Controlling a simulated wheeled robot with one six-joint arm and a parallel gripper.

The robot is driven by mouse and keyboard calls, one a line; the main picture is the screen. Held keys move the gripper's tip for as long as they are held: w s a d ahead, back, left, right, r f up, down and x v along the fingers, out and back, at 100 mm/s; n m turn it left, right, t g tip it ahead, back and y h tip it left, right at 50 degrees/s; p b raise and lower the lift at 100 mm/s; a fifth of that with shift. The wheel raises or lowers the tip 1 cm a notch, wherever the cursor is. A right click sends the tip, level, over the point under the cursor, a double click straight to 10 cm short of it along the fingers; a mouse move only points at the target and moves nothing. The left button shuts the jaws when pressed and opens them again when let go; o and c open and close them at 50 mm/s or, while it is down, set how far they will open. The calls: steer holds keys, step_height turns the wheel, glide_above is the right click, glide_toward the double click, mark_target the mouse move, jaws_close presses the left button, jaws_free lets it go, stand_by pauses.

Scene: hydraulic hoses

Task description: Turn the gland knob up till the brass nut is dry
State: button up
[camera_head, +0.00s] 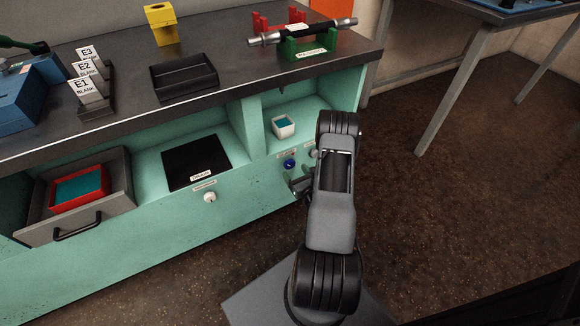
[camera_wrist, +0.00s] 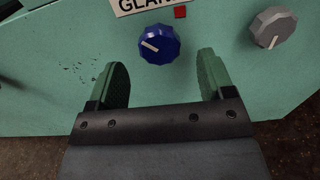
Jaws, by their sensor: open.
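The blue gland knob (camera_wrist: 159,45) sits on the green bench front, under a label reading "GLAN..." that is cut off at the top of the wrist view. A white pointer line on it slants to the upper left. It also shows small in the head view (camera_head: 290,163). My gripper (camera_wrist: 162,66) is open and empty, with its two green fingers apart, one on each side below the knob; I see no contact. In the head view my gripper (camera_head: 301,184) is partly hidden by my arm. I cannot make out the brass nut in either view.
A grey knob (camera_wrist: 273,27) sits right of the blue one. A white box with teal inside (camera_head: 283,127) stands in the niche above. A white knob (camera_head: 210,198) and an open drawer (camera_head: 120,190) are to the left.

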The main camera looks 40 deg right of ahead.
mark_target(291, 166)
steer(key=shift+w+d+b, duration=0.2)
steer(key=shift+w, duration=1)
steer(key=shift+w+d+b, duration=0.15)
steer(key=shift+w, duration=1.05)
steer(key=c, duration=0.9)
steer(key=shift+m, duration=3)
steer(key=o, duration=0.9)
